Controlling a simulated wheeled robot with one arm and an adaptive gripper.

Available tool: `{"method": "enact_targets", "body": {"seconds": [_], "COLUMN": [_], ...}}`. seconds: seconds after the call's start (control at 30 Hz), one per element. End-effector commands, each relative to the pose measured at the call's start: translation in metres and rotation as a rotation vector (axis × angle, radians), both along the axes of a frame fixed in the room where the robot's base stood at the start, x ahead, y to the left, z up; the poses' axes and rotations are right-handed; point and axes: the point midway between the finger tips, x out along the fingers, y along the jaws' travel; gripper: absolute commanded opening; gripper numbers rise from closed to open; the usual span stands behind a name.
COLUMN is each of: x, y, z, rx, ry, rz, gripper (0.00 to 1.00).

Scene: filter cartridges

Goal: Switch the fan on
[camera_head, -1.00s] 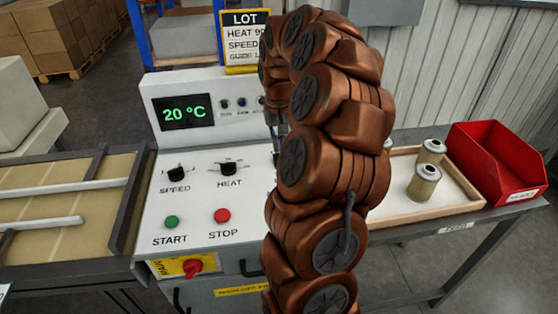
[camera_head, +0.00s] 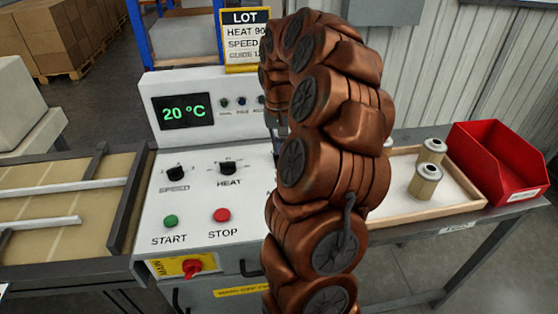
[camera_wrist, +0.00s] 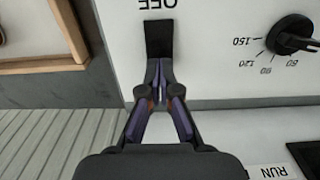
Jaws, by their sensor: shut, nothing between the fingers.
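In the wrist view a black switch (camera_wrist: 158,38) sits on the pale machine panel, with the word OFF upside down at its far end. My gripper (camera_wrist: 160,82) is shut and empty, its tips together at the near end of the switch. I cannot tell whether the tips touch it. In the head view my brown arm hides this part of the panel and most of the gripper, so the switch does not show there. No fan or fan label shows.
A dial (camera_wrist: 290,35) with numbers is right of the switch. The machine panel (camera_head: 200,200) carries speed and heat knobs, a green start button (camera_head: 171,221) and a red stop button (camera_head: 222,215). A wooden tray (camera_head: 420,205) with two cartridges and a red bin (camera_head: 495,165) stand right.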

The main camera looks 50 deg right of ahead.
Motion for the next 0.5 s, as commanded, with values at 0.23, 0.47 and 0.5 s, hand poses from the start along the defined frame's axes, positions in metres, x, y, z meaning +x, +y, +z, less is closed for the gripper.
{"method": "enact_targets", "body": {"seconds": [0.23, 0.47, 0.5], "x": [0.0000, 0.0000, 0.0000], "y": [0.0000, 0.0000, 0.0000], "z": [-0.0035, -0.0063, -0.0068], "rx": [0.000, 0.000, 0.000], "ry": [0.000, 0.000, 0.000], "rz": [0.000, 0.000, 0.000], "gripper": [0.00, 0.00, 0.00]}}
